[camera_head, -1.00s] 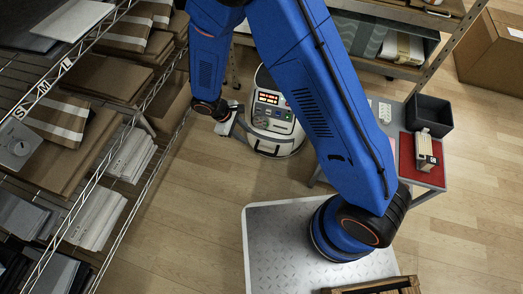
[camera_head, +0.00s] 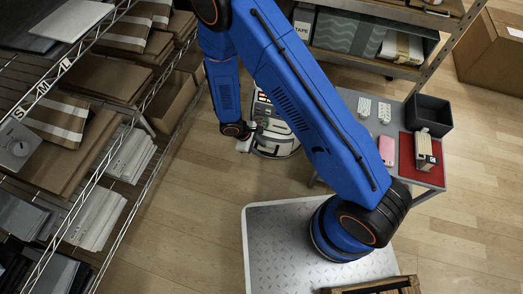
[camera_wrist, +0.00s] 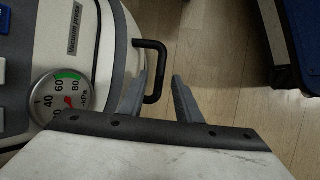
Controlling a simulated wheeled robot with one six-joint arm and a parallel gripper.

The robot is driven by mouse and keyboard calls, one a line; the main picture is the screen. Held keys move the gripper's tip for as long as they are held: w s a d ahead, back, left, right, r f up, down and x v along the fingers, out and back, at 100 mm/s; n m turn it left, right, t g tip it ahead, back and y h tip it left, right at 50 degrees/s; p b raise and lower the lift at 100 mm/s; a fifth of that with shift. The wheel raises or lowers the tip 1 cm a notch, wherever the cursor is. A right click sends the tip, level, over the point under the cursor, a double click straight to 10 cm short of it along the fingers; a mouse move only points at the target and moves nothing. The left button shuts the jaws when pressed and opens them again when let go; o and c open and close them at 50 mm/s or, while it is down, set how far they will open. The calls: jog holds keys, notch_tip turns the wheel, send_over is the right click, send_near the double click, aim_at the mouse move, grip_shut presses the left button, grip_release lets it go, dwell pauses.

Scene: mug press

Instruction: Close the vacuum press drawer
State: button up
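The vacuum press (camera_head: 276,150) is a white and grey rounded machine on the floor, mostly hidden behind my arm in the head view. In the wrist view the press body (camera_wrist: 88,28) fills the left side, with its name label and a round pressure gauge (camera_wrist: 62,96). A black U-shaped drawer handle (camera_wrist: 163,62) sticks out from its edge. My gripper (camera_wrist: 160,80) is open, its two grey fingers apart with the lower part of the handle between them. It also shows at the left side of the press in the head view (camera_head: 246,138). How far the drawer stands out cannot be told.
A wire shelf rack (camera_head: 150,110) with boxes stands on the left. A grey table (camera_head: 370,112) with a black bin (camera_head: 429,113), a red mat (camera_head: 408,152) and a pink object (camera_head: 387,150) stands to the right. Floor is clear left of my base.

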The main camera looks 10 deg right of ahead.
jog(key=shift+x, duration=0.95)
grip_shut()
jog(key=shift+w+d, duration=0.2)
jog(key=shift+w, duration=0.4)
jog(key=shift+w+d, duration=0.2)
jog(key=shift+w, duration=0.4)
grip_release()
jog(key=shift+d, duration=0.1)
jog(key=shift+r, duration=0.1)
jog(key=v, duration=1.7)
jog(key=shift+r, duration=0.15)
